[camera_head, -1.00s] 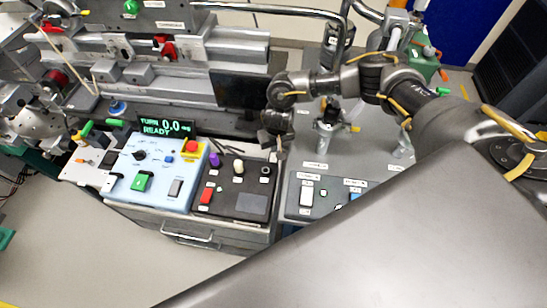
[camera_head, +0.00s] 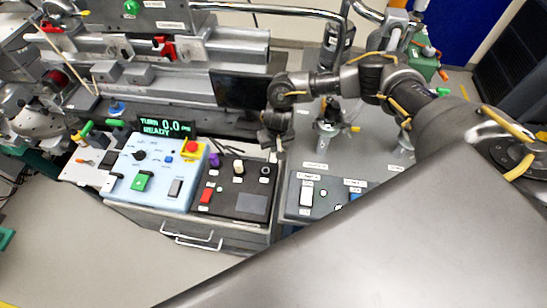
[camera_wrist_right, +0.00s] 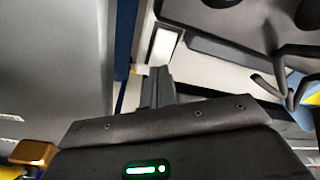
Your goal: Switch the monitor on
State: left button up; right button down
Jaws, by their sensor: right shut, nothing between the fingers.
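A dark, blank monitor (camera_head: 238,90) stands behind the control panels, left of my right wrist in the head view. No lit picture shows on it, and its right edge is close to my arm. My right gripper (camera_head: 276,152) points down beside the monitor's lower right, over the back edge of the black control panel. Its fingers are shut and empty; they also show in the right wrist view (camera_wrist_right: 157,86). I cannot tell whether the fingertips touch anything. A power button on the monitor cannot be made out. My left gripper is out of view.
In front are a light blue panel (camera_head: 127,172) with a red stop button, a black panel (camera_head: 225,215) with knobs, and a grey switch panel (camera_head: 290,205). Metal rails (camera_head: 300,12) run behind.

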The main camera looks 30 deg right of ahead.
jog(key=shift+f+b, duration=0.35)
jog(key=shift+f, duration=0.6)
dwell(0.8)
notch_tip(320, 180, up, 7)
jog(key=p, duration=0.9)
jog(key=shift+a, duration=0.1)
dwell(0.6)
